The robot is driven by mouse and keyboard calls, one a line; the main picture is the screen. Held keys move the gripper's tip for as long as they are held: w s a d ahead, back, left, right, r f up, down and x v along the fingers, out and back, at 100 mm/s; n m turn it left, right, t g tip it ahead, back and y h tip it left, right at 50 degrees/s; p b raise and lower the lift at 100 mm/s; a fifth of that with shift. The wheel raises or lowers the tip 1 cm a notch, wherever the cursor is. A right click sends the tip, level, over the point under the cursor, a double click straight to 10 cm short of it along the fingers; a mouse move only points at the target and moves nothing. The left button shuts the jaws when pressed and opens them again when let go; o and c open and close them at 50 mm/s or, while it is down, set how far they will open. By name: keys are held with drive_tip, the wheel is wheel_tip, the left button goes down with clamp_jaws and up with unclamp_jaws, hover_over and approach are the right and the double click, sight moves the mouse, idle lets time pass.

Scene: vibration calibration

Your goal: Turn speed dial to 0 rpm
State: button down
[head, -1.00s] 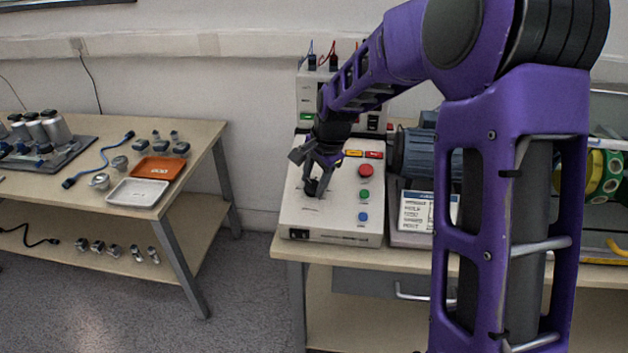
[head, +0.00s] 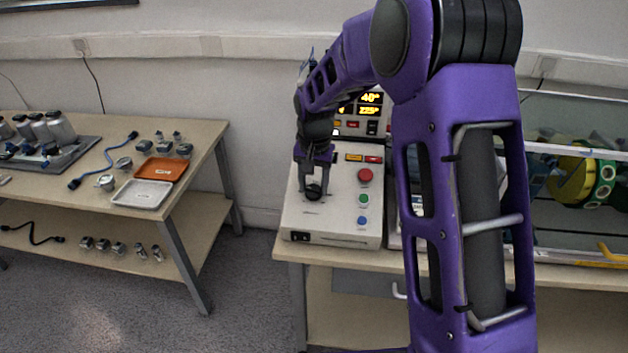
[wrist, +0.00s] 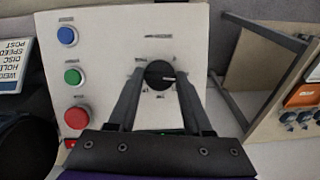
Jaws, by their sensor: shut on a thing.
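The speed dial is a round black knob (head: 313,191) on the sloped face of a light grey control box (head: 335,222). It also shows in the wrist view (wrist: 160,75), with a pale pointer line on it directed to the right. Small printed marks surround it, too blurred to read. My gripper (head: 315,187) reaches down over the box with its fingers on the two sides of the knob, shut on it. In the wrist view my gripper (wrist: 158,80) has its two dark fingers on either side of the knob.
A red button (head: 365,176), a green button (head: 363,198) and a blue button (head: 361,220) stand right of the dial. A lit yellow display (head: 370,98) is behind. The left table holds an orange tray (head: 150,177) and a white tray (head: 122,193).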

drive_tip(key=n+h, duration=0.1)
drive_tip(key=n, duration=0.1)
drive_tip(key=n+p, duration=0.1)
drive_tip(key=n, duration=0.2)
drive_tip(key=shift+a+h, duration=0.2)
drive_tip(key=shift+h, duration=0.2)
drive_tip(key=shift+n+h, duration=0.7)
drive_tip(key=shift+n, duration=1.5)
drive_tip(key=shift+c, duration=1.7)
unclamp_jaws()
drive_tip(key=shift+a, duration=0.1)
drive_tip(key=p+v, duration=0.1)
drive_tip(key=v, duration=1.6)
drive_tip(key=shift+s, duration=0.4)
drive_tip(key=shift+r, duration=0.1)
